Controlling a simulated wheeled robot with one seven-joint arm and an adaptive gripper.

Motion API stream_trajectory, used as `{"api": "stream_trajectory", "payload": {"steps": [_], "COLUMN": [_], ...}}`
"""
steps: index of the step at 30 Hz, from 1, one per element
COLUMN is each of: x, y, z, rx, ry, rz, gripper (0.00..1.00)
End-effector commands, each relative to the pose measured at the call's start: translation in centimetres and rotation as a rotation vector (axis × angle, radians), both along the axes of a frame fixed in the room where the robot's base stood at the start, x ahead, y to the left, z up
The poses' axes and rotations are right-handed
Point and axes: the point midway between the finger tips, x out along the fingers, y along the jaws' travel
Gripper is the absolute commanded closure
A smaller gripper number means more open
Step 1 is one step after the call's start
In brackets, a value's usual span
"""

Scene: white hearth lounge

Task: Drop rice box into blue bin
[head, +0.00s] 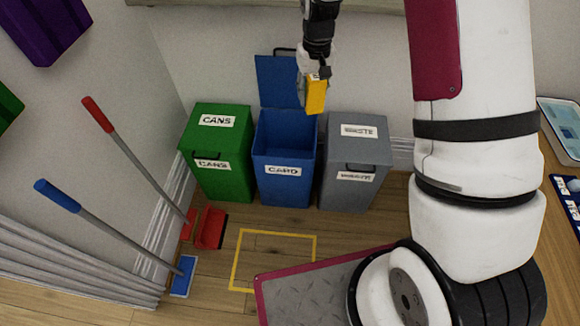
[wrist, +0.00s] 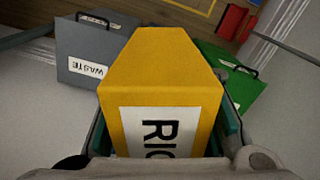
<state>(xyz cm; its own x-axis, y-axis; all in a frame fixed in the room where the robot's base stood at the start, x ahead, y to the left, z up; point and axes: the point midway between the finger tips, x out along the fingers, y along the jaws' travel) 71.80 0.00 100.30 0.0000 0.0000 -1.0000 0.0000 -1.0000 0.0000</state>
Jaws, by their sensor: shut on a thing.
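The yellow rice box (head: 316,96) with a white label hangs from my gripper (head: 316,72). In the wrist view the rice box (wrist: 160,75) fills the middle, with part of its label readable, and my gripper (wrist: 160,135) is shut on it from both sides. The blue bin (head: 284,165), labelled CARD, has its lid (head: 277,82) raised against the wall. In the head view the box appears above the right rear part of the bin's opening. The exact height is hard to tell. In the wrist view the box hides the blue bin.
A closed green CANS bin (head: 221,150) stands left of the blue bin. A closed grey WASTE bin (head: 356,165) stands to its right. A red-handled tool (head: 140,165) and a blue-handled tool (head: 110,225) lean at left. Yellow tape (head: 236,262) marks the floor in front.

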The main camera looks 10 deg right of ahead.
Motion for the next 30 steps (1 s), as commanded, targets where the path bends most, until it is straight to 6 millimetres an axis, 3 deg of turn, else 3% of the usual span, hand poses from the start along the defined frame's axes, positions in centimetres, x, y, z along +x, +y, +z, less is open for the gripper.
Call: {"api": "stream_trajectory", "payload": {"steps": [19,30], "x": [5.7,12.0], "y": [0.1,0.1], "z": [-5.2,-12.1], "rx": [0.000,0.000], "ry": [0.001,0.001], "rz": [-0.003,-0.009], "gripper": [0.87,0.87]}}
